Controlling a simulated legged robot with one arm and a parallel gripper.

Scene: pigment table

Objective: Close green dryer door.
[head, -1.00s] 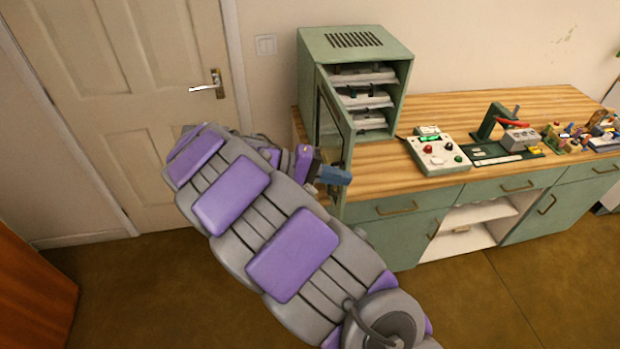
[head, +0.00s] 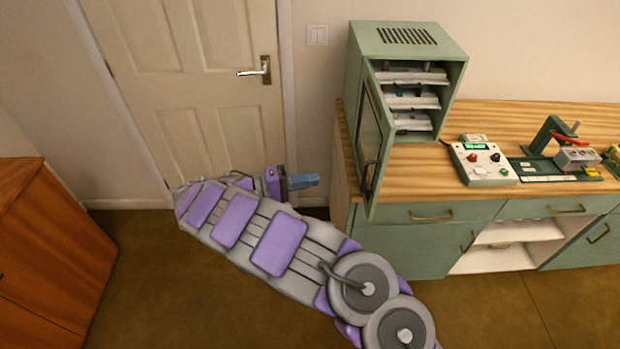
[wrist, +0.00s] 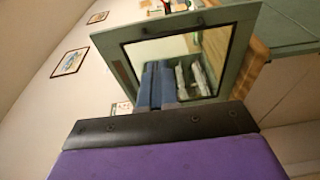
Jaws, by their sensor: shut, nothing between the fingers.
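The green dryer (head: 405,45) stands at the left end of the bench. Its door (head: 372,135) is open, swung out toward me, with a glass pane and a dark handle (head: 369,178). Shelves with white trays (head: 411,97) show inside. My gripper (head: 305,181) is shut and empty, left of the door and apart from it, with its blue fingers pointing toward the door. In the wrist view the fingers (wrist: 157,85) appear in front of the door's framed pane (wrist: 165,50), with the handle (wrist: 178,30) at its upper edge.
The wooden bench top (head: 500,115) holds a control box (head: 483,163) and a green press (head: 552,140) right of the dryer. A wooden cabinet (head: 60,230) stands at the left. The floor between the cabinet and bench is clear.

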